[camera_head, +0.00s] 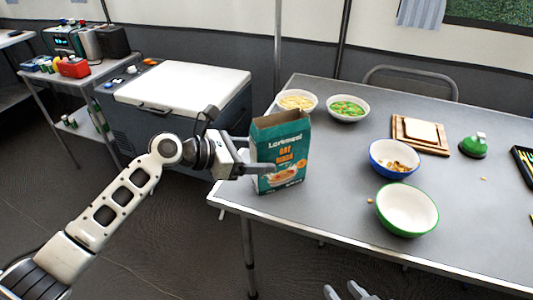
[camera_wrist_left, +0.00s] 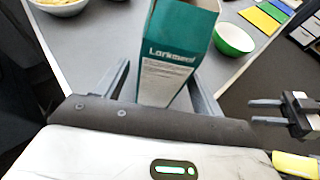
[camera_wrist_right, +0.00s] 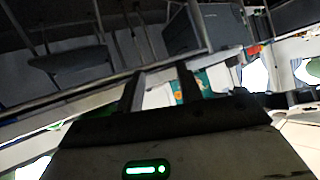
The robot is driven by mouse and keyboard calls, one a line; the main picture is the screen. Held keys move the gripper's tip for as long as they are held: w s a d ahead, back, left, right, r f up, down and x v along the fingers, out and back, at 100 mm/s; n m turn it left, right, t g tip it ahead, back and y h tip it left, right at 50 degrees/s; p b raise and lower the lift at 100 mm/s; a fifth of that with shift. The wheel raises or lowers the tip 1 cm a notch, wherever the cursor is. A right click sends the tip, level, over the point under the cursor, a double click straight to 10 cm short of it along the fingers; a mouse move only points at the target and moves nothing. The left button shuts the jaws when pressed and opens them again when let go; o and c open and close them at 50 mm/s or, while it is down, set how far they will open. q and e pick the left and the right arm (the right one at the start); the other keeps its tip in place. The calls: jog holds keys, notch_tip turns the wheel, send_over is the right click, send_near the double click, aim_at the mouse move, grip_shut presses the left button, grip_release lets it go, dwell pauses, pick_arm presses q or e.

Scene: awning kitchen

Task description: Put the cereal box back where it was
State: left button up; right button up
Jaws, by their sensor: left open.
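A teal cereal box (camera_head: 284,150) stands upright at the table's left edge, its lettering facing me. My left gripper (camera_head: 262,168) is at the box's left side. In the left wrist view the cereal box (camera_wrist_left: 172,60) is between the two open fingers, with a gap visible at the left finger; contact on the right is hard to tell. My right gripper (camera_head: 346,292) is low, in front of the table's near edge, with its fingers apart and nothing between them. It also shows at the right of the left wrist view (camera_wrist_left: 268,113).
On the grey table (camera_head: 330,200) are a cereal bowl (camera_head: 297,100), a green-filled bowl (camera_head: 348,108), a blue bowl (camera_head: 394,159), an empty green-rimmed bowl (camera_head: 407,210), and wooden boards (camera_head: 420,134). A white-lidded cooler (camera_head: 184,88) stands left of the table.

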pick_arm(q)
jog(key=v, duration=0.9)
jog(key=s+d+f+m+t+y, duration=0.3)
jog(key=s+f+m, duration=0.7)
jog(key=f+m, duration=0.25)
jog(key=s+a+f+m+t+y, duration=0.2)
jog(key=s+a+m+y, duration=0.2)
jog(key=s+m, duration=0.6)
jog(key=m+y, duration=0.1)
jog(key=m, duration=0.1)
jog(key=shift+s+f+m+p, duration=0.2)
jog(key=shift+s+m+p, duration=0.15)
pick_arm(e)
jog(key=shift+r, duration=0.15)
